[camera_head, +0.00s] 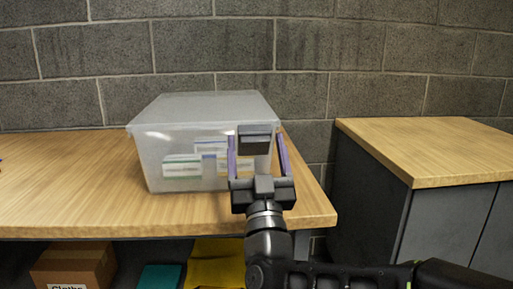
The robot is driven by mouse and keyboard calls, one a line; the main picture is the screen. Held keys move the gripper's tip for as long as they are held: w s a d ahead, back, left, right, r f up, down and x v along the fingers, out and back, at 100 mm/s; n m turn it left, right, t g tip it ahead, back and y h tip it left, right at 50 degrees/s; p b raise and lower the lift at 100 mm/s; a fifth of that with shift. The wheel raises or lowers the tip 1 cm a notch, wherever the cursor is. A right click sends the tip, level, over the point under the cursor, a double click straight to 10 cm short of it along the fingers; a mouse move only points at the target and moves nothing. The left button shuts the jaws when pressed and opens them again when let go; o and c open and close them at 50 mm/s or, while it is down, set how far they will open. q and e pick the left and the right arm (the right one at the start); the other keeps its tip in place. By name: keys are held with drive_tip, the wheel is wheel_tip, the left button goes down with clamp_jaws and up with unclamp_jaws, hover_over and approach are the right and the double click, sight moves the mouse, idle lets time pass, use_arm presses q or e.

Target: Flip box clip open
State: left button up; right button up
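A translucent plastic box (205,108) with a lid stands on the wooden table. A dark grey clip (255,140) shows at the right part of its front side, near the lid edge. My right gripper (256,136) is in front of the box, its two purple fingers spread apart, one on each side of the clip in the picture. I cannot tell whether the fingers touch the clip or box, or whether the clip is latched. The gripper body hides the box's lower right front. My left gripper is not in view.
Small labelled packages (182,166) show through the box's front wall. A second cabinet (430,150) stands to the right across a gap. A cardboard box (75,266) and yellow cloth (215,262) are below.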

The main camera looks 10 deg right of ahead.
drive_tip(key=shift+s+f, duration=0.2)
drive_tip(key=shift+s, duration=0.15)
drive_tip(key=b+v, duration=0.2)
drive_tip(key=v, duration=0.5)
drive_tip(key=shift+b, duration=0.3)
drive_tip(key=shift+c, duration=0.4)
